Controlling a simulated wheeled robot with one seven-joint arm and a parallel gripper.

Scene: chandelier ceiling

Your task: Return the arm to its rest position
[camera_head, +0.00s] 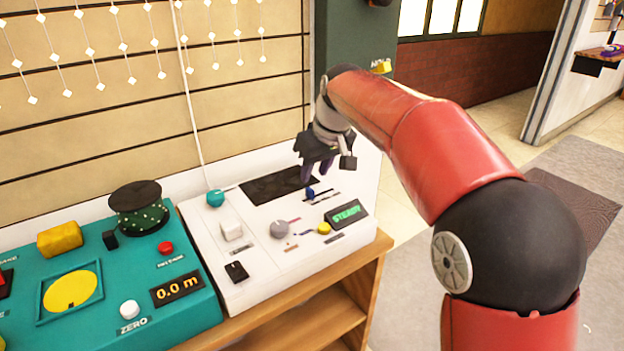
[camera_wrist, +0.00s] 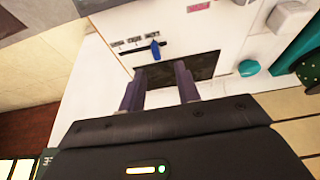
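My gripper (camera_head: 318,170) hangs at the end of my red and black arm, above the back right of a white control panel (camera_head: 205,262). In the wrist view my gripper (camera_wrist: 160,85) shows two dark fingers apart, with nothing between them. A blue slider knob (camera_head: 310,193) sits in a slot just below the fingers. The knob also shows beyond the fingertips in the wrist view (camera_wrist: 155,48), apart from them. A dark rectangular grille (camera_head: 275,184) lies on the panel beside the gripper.
A green "STEADY" display (camera_head: 346,213) and several knobs and switches are on the white panel. A teal panel (camera_head: 200,317) with a "0.0 m" display stands at left. Both sit on a wooden shelf (camera_head: 372,265). A slatted wall with hanging strings is behind. Open floor lies right.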

